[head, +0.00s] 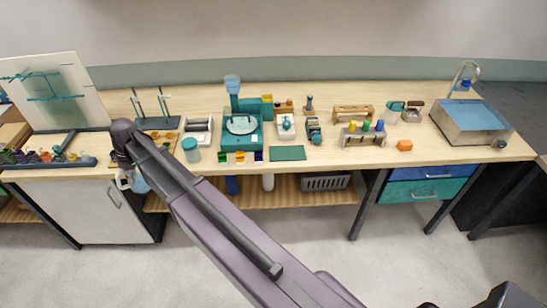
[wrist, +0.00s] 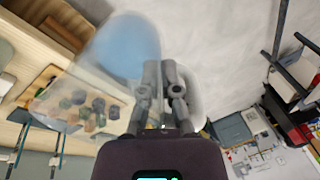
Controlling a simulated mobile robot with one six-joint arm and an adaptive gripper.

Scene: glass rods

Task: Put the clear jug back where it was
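The clear jug, see-through with blue in it, fills the upper left of the wrist view (wrist: 125,50). In the head view a small bluish part of it (head: 140,184) shows beside my gripper (head: 124,180), in front of the bench edge. In the wrist view my gripper (wrist: 162,88) has its two fingers close together at the jug's side, where a pale curved handle shows behind them. It looks shut on the handle. The jug hangs off the bench, clear of the bench top; most of it is hidden by my arm in the head view.
The wooden bench (head: 330,158) carries a teal machine (head: 241,125), a teal mat (head: 288,153), a rod stand (head: 158,122), a teal-lidded jar (head: 190,150) and a rack of coloured bottles (head: 363,138). A sink (head: 470,120) is at the right. Bare wood shows along the front edge.

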